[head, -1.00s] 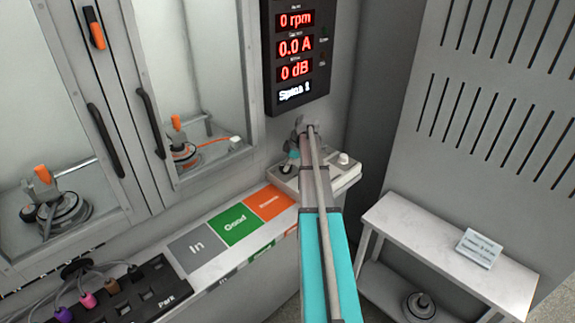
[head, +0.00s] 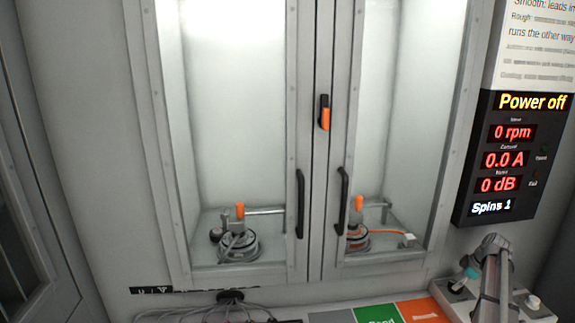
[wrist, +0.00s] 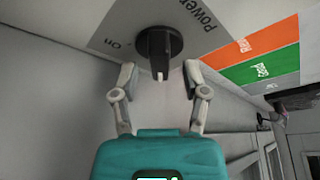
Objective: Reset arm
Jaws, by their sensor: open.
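My gripper (wrist: 160,78) is open and empty in the wrist view, with one finger to each side of the lower part of a black rotary knob (wrist: 158,48). The knob sits on a grey plate lettered "Power" and "on". I cannot tell whether the fingers touch it. In the head view my arm reaches in at the lower right, over a pale control box (head: 540,312), and the fingers are hard to make out there. The display panel (head: 505,160) reads "Power off", 0 rpm, 0.0 A, 0 dB and "Spins 1".
A glazed cabinet with black handles (head: 300,204) and an orange-and-black latch (head: 324,113) stands ahead. Behind its glass are two motor units (head: 238,245) (head: 358,238). Green (head: 378,315) and orange (head: 421,310) labelled areas lie left of the arm. Cables lie at the bottom.

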